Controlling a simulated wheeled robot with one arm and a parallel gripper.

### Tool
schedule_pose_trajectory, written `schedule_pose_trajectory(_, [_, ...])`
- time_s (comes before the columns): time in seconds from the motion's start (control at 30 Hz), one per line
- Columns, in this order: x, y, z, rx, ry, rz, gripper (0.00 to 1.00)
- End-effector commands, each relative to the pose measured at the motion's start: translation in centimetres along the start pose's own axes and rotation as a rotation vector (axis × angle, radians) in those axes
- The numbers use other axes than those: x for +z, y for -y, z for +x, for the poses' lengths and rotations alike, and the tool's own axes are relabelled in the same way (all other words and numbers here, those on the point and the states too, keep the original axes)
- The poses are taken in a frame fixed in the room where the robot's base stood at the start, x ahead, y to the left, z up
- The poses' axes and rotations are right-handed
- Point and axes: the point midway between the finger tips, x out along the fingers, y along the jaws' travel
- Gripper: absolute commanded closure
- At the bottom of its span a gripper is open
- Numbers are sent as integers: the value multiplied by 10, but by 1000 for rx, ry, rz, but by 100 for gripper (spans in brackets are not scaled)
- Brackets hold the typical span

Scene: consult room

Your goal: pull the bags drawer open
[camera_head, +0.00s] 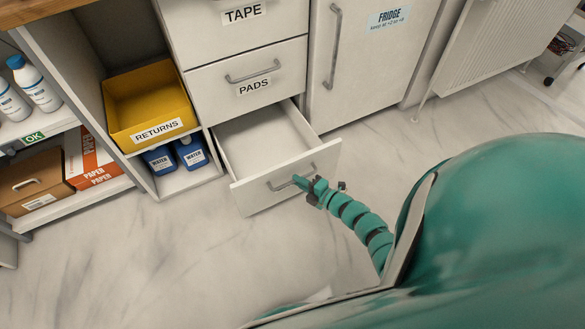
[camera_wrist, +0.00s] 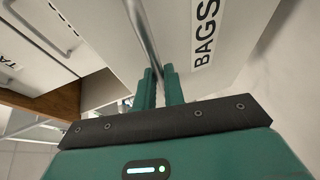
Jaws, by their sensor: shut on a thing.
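The bags drawer (camera_head: 285,178) is the lowest drawer under the one marked PADS. It stands well out from the cabinet, and its inside looks empty in the head view. In the wrist view its front carries a BAGS label (camera_wrist: 206,33) beside a metal bar handle (camera_wrist: 138,32). My gripper (camera_head: 300,182) is at the handle on the drawer front. In the wrist view my gripper's two green fingers (camera_wrist: 160,88) are shut around the handle bar. The label is not readable in the head view.
The PADS drawer (camera_head: 247,78) and TAPE drawer (camera_head: 240,30) above are closed. A yellow RETURNS bin (camera_head: 150,100) and blue water bottles (camera_head: 190,152) sit in the shelf at left. The fridge door (camera_head: 355,60) is closed at right. The floor before the drawer is clear.

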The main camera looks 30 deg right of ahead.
Motion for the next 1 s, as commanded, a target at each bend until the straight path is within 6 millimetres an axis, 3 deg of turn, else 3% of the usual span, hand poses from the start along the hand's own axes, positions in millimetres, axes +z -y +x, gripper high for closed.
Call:
schedule_pose_trajectory(0.1, [-7, 6, -17, -3, 1, 2, 100])
schedule_pose_trajectory(0.3, [-13, 7, -31, 1, 0, 0, 100])
schedule_pose_trajectory(0.77, [-14, 8, -35, 0, 1, 0, 100])
schedule_pose_trajectory(0.8, [-14, 8, -35, 0, 1, 0, 87])
schedule_pose_trajectory(0.9, [-14, 8, -35, 0, 1, 0, 68])
schedule_pose_trajectory(1.0, [-14, 8, -35, 0, 1, 0, 68])
